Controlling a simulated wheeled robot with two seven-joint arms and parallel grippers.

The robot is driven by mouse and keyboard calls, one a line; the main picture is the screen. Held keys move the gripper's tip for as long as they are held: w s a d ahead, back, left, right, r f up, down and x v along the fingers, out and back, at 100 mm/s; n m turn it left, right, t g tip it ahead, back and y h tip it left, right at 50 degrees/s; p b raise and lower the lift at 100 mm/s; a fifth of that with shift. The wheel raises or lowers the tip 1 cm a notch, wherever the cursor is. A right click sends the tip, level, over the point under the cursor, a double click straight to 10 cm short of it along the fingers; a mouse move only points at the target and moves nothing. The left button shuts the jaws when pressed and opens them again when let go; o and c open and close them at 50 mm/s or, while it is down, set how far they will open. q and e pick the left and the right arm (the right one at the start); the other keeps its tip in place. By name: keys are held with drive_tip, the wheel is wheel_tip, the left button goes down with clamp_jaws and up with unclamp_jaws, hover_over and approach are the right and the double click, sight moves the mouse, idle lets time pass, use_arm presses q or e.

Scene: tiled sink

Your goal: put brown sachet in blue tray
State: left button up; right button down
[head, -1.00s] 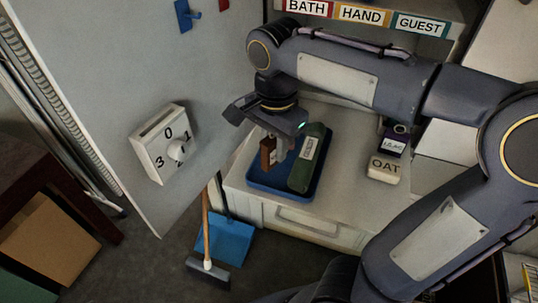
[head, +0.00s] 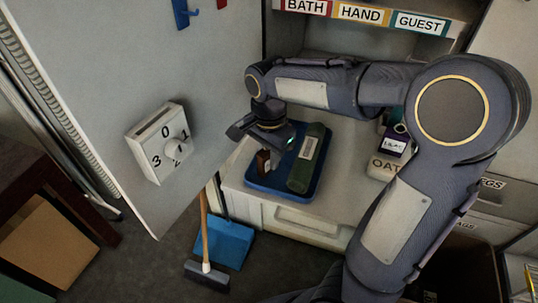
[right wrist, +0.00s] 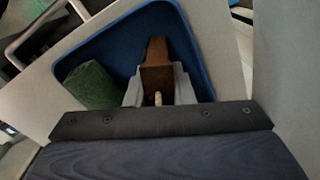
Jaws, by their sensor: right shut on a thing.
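My right gripper (head: 270,157) reaches down over the left part of the blue tray (head: 283,195). It is shut on the brown sachet (head: 263,162), which stands roughly upright between the fingers. In the right wrist view the gripper (right wrist: 158,90) has a finger on each side of the brown sachet (right wrist: 156,62), with the blue tray (right wrist: 112,44) around and beneath it. I cannot tell whether the sachet touches the tray floor. My left gripper is not in view.
A long green packet (head: 307,160) with a pale label lies in the tray, right of the sachet. A purple-labelled container (head: 394,144) and an OAT block (head: 383,167) stand farther right.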

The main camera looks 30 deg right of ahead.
drive_tip(key=shift+f, duration=0.15)
drive_tip(key=c, duration=1.3)
unclamp_jaws()
drive_tip(key=shift+o, duration=0.2)
drive_tip(key=shift+r, duration=0.3)
wheel_tip(320, 180, up, 12)
drive_tip(key=shift+f+p, duration=0.1)
drive_tip(key=shift+p, duration=0.9)
